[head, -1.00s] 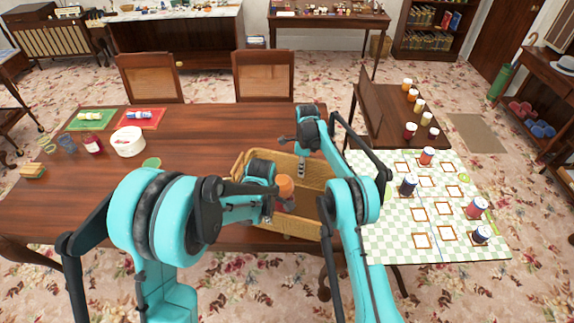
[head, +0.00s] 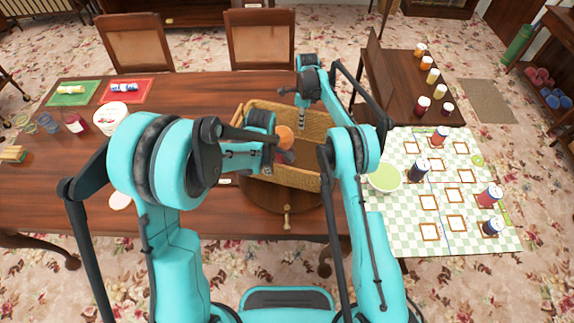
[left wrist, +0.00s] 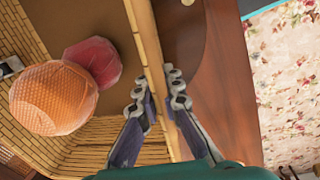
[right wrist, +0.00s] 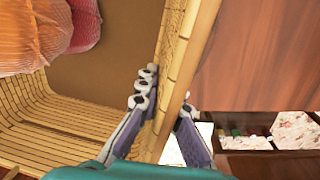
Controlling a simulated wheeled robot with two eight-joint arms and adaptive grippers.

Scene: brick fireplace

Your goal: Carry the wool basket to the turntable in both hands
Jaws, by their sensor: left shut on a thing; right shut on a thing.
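The wool basket (head: 262,108) is a rectangular wicker basket holding an orange wool ball (left wrist: 52,97) and a dark red one (left wrist: 95,62). My left gripper (left wrist: 158,92) is shut on one basket wall, one finger inside and one outside. My right gripper (right wrist: 165,105) is shut on the opposite wall in the same way; in the head view it is at the basket's far side (head: 301,120). The turntable (head: 280,195), a round dark wooden disc, shows under and in front of the basket. I cannot tell whether the basket touches it.
The wooden table (head: 190,100) carries jars, a white tub (head: 110,117) and a green mat (head: 73,93) at the left. At the right are a green bowl (head: 384,177) and a checked cloth (head: 450,230) with several cans. Two chairs stand behind the table.

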